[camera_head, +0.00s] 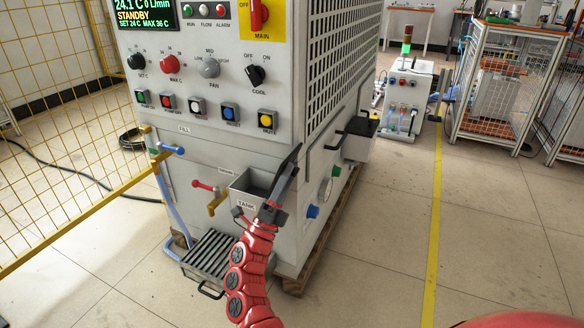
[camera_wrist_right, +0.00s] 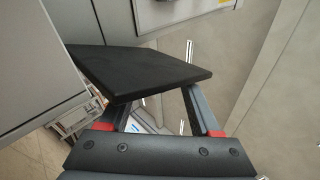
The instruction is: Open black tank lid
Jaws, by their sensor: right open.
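The black tank lid (camera_head: 286,176) is tilted up steeply at the right side of the grey TANK box (camera_head: 246,205) on the machine's front. The box's mouth shows open to the left of the lid. My right gripper (camera_head: 270,212) is at the lid's lower end, in front of the box. In the right wrist view the lid is a flat black plate (camera_wrist_right: 130,68) beyond and partly over the finger ends of my open right gripper (camera_wrist_right: 158,100). Whether the fingers touch it I cannot tell. My left gripper is out of view.
A red-handled brass tap (camera_head: 215,200) sticks out left of the box, above a slatted drip tray (camera_head: 210,252). A gauge (camera_head: 325,190) and a blue knob (camera_head: 312,211) are on the machine's right side. A yellow mesh fence (camera_head: 60,130) stands left.

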